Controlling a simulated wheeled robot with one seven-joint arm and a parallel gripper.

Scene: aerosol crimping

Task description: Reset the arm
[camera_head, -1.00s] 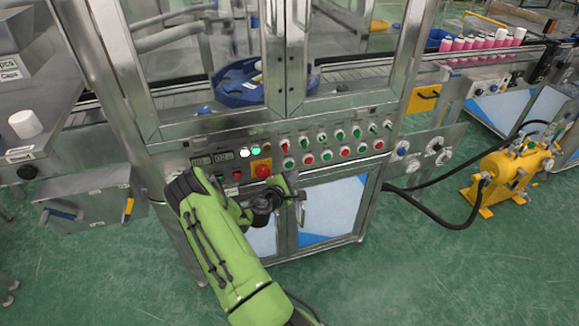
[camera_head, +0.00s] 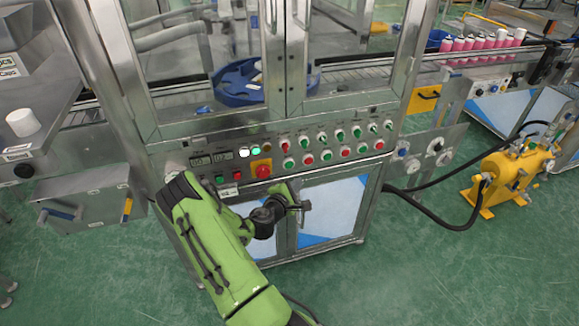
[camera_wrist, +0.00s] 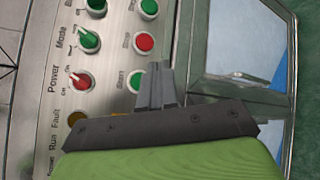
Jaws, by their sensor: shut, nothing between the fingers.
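My green arm reaches up from the bottom of the head view. My gripper (camera_head: 302,206) is small there, just in front of the cabinet doors below the control panel. In the wrist view my gripper (camera_wrist: 158,78) has its grey fingers together, with nothing between them. The control panel (camera_head: 230,172) is a metal strip with red and green buttons and switches. In the wrist view the panel (camera_wrist: 115,70) shows labels Power, Mode, Start and Stop. The fingertips appear near the red Stop button (camera_wrist: 144,43); I cannot tell any contact.
A red emergency stop (camera_head: 263,171) sits on a yellow plate on the panel. A yellow pump (camera_head: 510,175) with black hoses stands on the floor at right. A metal box (camera_head: 85,200) juts out at left. The green floor (camera_head: 400,280) in front is clear.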

